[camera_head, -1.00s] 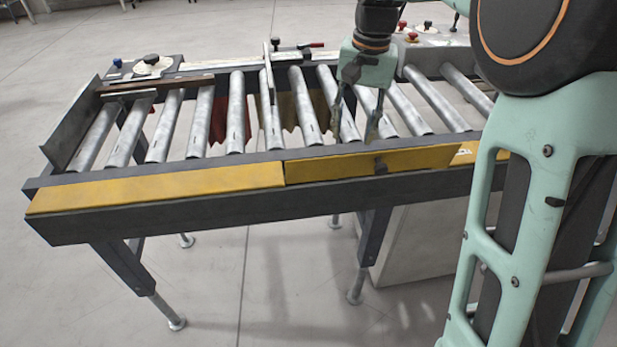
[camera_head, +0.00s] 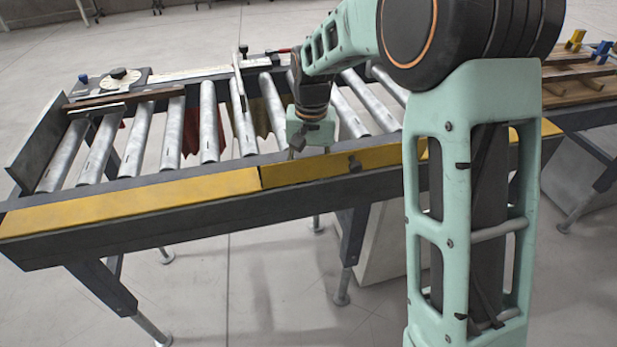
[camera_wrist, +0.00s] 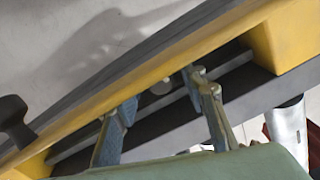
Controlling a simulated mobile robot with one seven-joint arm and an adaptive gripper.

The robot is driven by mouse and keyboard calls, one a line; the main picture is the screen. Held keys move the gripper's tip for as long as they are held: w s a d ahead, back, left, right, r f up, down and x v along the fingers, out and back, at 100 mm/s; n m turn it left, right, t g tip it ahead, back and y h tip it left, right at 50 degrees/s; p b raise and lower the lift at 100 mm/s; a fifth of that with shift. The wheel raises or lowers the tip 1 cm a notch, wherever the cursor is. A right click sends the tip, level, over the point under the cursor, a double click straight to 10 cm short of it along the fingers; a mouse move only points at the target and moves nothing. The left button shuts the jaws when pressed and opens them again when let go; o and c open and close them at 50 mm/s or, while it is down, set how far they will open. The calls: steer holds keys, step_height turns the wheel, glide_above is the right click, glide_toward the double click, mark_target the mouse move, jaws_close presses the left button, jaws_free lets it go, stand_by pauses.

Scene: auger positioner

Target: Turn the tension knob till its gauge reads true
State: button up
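My gripper (camera_wrist: 160,90) is open in the wrist view, its two fingers apart over a dark recess beside a yellow strip. A small pale round piece (camera_wrist: 162,87) shows between the fingertips; I cannot tell whether it is the tension knob or whether the fingers touch it. In the head view my gripper (camera_head: 297,142) is at the back edge of the yellow front panel (camera_head: 310,168), its fingertips partly hidden. I cannot make out a gauge reading.
The conveyor's grey rollers (camera_head: 209,122) run behind the panel. A pale dial with a black knob (camera_head: 119,73) stands at the far left corner. An upright bar (camera_head: 238,75) crosses the rollers. A wooden bench (camera_head: 585,92) stands at the right. Floor in front is clear.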

steer(key=shift+f, duration=0.1)
steer(key=shift+c, duration=0.7)
jaws_close()
steer(key=shift+n, duration=0.3)
steer(key=n+p, duration=0.1)
steer(key=n, duration=0.5)
steer(key=shift+p, duration=0.35)
steer(key=n+p, duration=0.1)
steer(key=n, duration=0.4)
steer(key=shift+w+n, duration=0.1)
steer(key=shift+n, duration=0.2)
